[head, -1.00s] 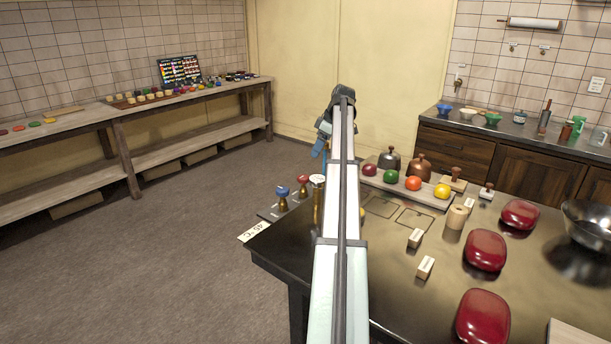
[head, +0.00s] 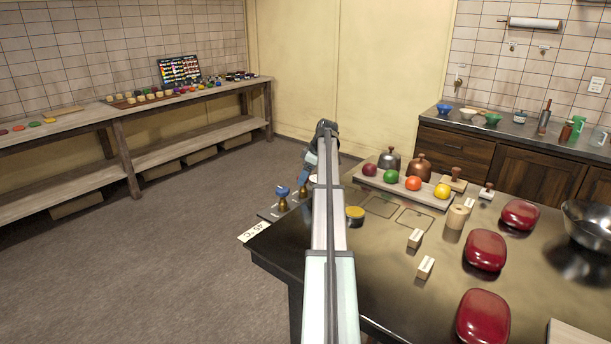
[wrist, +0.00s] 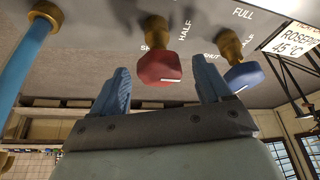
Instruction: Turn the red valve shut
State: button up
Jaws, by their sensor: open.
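The red valve (wrist: 160,66) has a faceted red knob on a brass stem and shows in the wrist view, upside down, just beyond and between my gripper's fingers. My gripper (wrist: 163,84) is open, with one blue finger on each side of the red knob; I cannot tell whether either touches it. The blue valve (wrist: 244,76) stands to the right of the red one, close to the right finger. In the head view the blue valve (head: 283,191) shows at the table's left corner, while my arm hides the red valve.
A blue hose (wrist: 27,62) with a brass fitting is at the left of the wrist view. A label card (head: 254,231) hangs at the table corner. A tray of coloured balls (head: 400,190) and red lidded shapes (head: 485,250) lie right of my arm.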

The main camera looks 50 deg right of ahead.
jog(key=shift+c, duration=0.3)
jog(key=c, duration=1)
jog(key=shift+m, duration=0.3)
jog(key=shift+a+m+t+h, duration=0.15)
jog(key=shift+m+t+h, duration=0.25)
jog(key=shift+m, duration=0.5)
jog(key=shift+a+m+h, duration=0.1)
jog(key=shift+m+h, duration=0.7)
jog(key=shift+m, duration=0.9)
jog(key=o, duration=1.1)
jog(key=shift+c, duration=0.2)
